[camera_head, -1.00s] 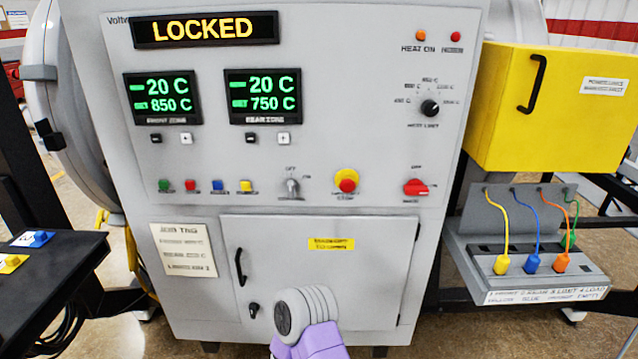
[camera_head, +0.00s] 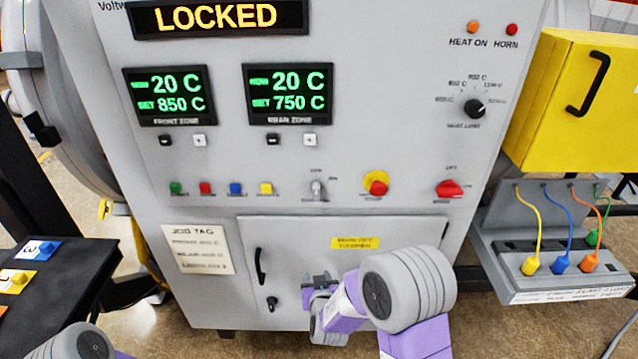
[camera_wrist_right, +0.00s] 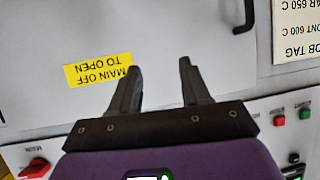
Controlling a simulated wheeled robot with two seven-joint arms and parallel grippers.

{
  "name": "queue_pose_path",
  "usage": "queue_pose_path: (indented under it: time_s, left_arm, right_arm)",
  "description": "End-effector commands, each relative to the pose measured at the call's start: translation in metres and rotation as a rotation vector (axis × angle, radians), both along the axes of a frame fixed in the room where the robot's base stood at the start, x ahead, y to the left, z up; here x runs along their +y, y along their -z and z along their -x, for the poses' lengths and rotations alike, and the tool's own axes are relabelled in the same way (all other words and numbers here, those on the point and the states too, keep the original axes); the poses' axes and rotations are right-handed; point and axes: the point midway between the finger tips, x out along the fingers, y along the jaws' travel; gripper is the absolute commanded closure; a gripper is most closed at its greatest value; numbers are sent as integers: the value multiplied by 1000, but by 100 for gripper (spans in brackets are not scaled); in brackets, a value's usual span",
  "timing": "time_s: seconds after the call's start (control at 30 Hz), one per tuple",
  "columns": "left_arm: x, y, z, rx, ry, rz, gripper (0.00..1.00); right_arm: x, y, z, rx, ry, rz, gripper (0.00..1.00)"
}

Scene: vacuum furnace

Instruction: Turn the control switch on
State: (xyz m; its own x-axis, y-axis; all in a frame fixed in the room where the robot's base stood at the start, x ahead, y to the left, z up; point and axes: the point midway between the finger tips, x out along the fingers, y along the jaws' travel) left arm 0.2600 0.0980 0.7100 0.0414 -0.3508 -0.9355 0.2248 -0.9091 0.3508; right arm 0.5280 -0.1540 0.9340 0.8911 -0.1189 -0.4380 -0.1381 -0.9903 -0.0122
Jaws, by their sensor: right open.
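The control switch (camera_head: 317,189) is a small grey knob with OFF and ON marks, in the lower row of the furnace panel in the head view. Its lever appears roughly upright, but the exact setting is too small to tell. My right gripper (camera_head: 318,284) is below it, in front of the lower cabinet door. In the right wrist view the gripper (camera_wrist_right: 160,68) has its two dark fingers apart with nothing between them; the picture is upside down and the control switch is not visible there. My left gripper is out of view.
A red rotary main switch (camera_head: 450,189) and a red button on yellow (camera_head: 376,186) are right of the control switch. Coloured buttons (camera_head: 236,188) are left. The display (camera_head: 217,17) reads LOCKED. A door handle (camera_head: 260,266) projects below. A yellow box (camera_head: 560,105) stands right.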

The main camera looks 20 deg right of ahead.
Motion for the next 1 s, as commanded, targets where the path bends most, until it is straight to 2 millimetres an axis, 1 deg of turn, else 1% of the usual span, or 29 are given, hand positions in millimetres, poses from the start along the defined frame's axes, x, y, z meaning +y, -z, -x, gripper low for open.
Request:
queue_pose_path:
  time_s: [0.03,0.07,0.1,0.2,0.3,0.37,0.47,0.7,0.8,1.0]
  left_arm:
    - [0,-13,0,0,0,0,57]
    - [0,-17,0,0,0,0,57]
    - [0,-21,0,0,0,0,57]
    - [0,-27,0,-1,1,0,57]
    - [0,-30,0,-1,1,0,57]
    - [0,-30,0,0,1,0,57]
    - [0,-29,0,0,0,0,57]
    - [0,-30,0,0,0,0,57]
    - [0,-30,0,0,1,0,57]
    - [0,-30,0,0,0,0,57]
  right_arm:
    - [2,-55,-14,-113,20,28,53]
    - [1,-80,-19,-171,37,44,53]
    - [0,-109,-24,-239,58,62,53]
    - [-3,-163,-29,-362,104,89,53]
    - [-5,-191,-30,-426,133,103,53]
    - [-7,-197,-33,-442,143,107,53]
    - [-11,-199,-43,-447,148,109,53]
    - [-21,-197,-80,-445,145,109,53]
    - [-24,-197,-91,-445,142,108,53]
    - [-27,-197,-101,-443,142,108,53]
